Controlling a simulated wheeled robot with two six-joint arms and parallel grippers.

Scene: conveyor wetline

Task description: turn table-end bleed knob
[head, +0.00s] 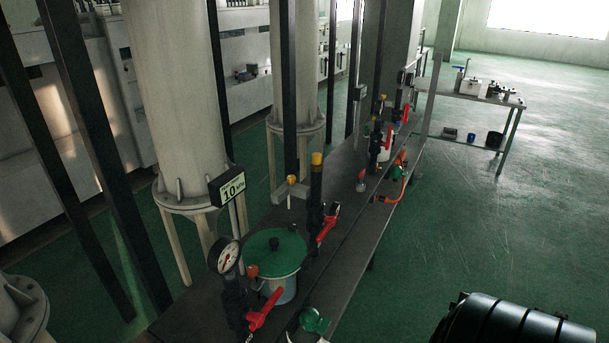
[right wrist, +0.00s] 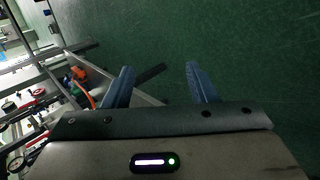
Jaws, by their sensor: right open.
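A long dark table (head: 345,262) carries several pipe fittings. A small orange-red knob (head: 253,271) sits beside a dial gauge (head: 227,256). Another green knob (head: 397,172) is farther along the table. I cannot tell for certain which one is the bleed knob. My right gripper (right wrist: 160,66) is open and empty, its two blue fingers apart over green floor. In the right wrist view the table and its fittings lie to the left, away from the fingers. My left gripper is not in view.
Red lever handles (head: 265,309), a green-lidded pot (head: 275,252), a 10-marked display (head: 232,187) and upright pipes crowd the table. Large grey columns (head: 175,90) stand left. A second table (head: 485,95) stands back right. The floor right of the long table is clear.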

